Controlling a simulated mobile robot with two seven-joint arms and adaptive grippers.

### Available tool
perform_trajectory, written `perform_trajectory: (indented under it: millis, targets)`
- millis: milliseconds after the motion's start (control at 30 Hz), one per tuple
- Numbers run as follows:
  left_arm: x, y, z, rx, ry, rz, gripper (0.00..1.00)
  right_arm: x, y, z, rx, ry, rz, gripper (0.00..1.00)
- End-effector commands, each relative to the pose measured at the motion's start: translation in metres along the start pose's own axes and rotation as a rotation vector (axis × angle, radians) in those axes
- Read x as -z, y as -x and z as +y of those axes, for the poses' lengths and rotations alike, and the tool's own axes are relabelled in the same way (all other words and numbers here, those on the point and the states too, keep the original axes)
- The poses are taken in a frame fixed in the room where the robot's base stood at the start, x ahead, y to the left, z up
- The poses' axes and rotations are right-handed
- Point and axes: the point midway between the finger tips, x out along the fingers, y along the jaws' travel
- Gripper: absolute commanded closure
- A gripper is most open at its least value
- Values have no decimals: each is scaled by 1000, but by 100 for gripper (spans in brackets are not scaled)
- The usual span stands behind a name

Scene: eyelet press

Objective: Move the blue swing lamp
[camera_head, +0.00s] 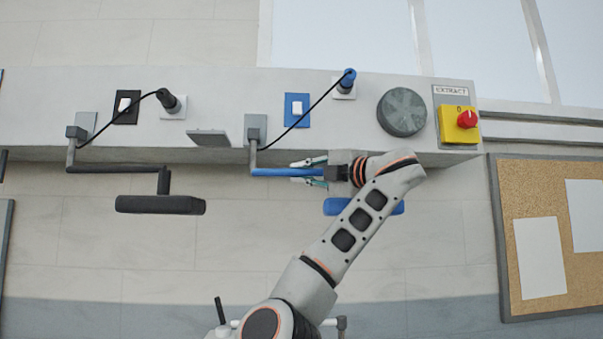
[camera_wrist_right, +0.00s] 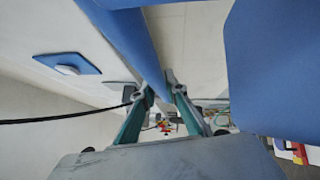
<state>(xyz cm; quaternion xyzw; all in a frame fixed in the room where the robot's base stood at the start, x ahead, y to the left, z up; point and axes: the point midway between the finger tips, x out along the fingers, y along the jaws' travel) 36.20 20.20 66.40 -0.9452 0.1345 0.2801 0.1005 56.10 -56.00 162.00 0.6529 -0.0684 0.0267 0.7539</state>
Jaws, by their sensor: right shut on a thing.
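The blue swing lamp hangs from a grey wall bracket (camera_head: 256,128). Its blue arm (camera_head: 272,172) runs level to the right, and its blue head (camera_head: 390,208) shows on both sides of my right arm, which hides the middle. My right gripper (camera_head: 304,171) comes from the right and is shut on the lamp's arm, one finger above and one below it in the head view. In the right wrist view the blue arm (camera_wrist_right: 137,45) passes between the fingertips (camera_wrist_right: 165,85), and the lamp head (camera_wrist_right: 282,65) fills the upper right. My left gripper is not in view.
A black swing lamp (camera_head: 160,205) hangs to the left. The wall panel carries a blue switch plate (camera_head: 291,119), a blue plug (camera_head: 348,77) with a black cable, a round grey disc (camera_head: 402,112) and a red knob on a yellow box (camera_head: 459,124). A corkboard (camera_head: 507,190) is right.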

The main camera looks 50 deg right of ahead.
Motion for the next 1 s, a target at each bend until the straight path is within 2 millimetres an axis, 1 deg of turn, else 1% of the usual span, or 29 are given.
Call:
perform_trajectory:
  millis: [367, 400, 433, 800, 867, 1000]
  targets:
    - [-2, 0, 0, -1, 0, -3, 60, -2, 0, 1, -1, 1, -2, 100]
    - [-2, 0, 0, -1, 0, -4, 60, -2, 0, 1, -1, 1, -2, 77]
    - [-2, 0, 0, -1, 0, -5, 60, -2, 0, 1, -1, 1, -2, 70]
    - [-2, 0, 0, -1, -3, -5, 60, -1, 1, 0, -1, 1, -1, 70]
    - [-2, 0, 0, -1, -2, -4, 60, -1, 4, 0, -1, 0, 0, 70]
    - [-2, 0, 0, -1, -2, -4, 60, -2, 20, 0, -1, 0, -3, 70]
